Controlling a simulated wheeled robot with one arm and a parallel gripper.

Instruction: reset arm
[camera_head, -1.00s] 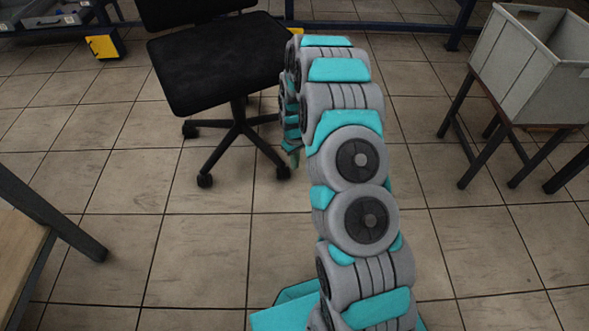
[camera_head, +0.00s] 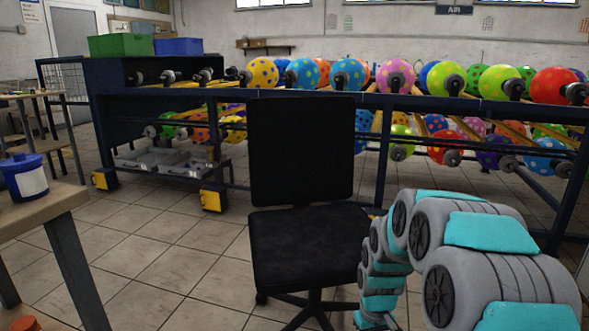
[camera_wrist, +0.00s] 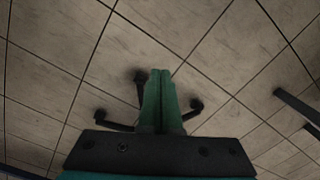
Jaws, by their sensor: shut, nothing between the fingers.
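My arm, grey and teal, rises at the lower right of the head view and bends down toward the floor. The tip of my gripper is cut off or hidden at the bottom edge there. In the wrist view my gripper (camera_wrist: 160,75) points down over the tiled floor. Its two green fingers are together with nothing between them. The legs of the black chair (camera_wrist: 117,125) show around and beyond the fingers.
The black office chair (camera_head: 300,150) stands close, left of my arm. A wooden table (camera_head: 40,212) with a blue tub (camera_head: 24,178) is at left. Floor between table and chair is clear.

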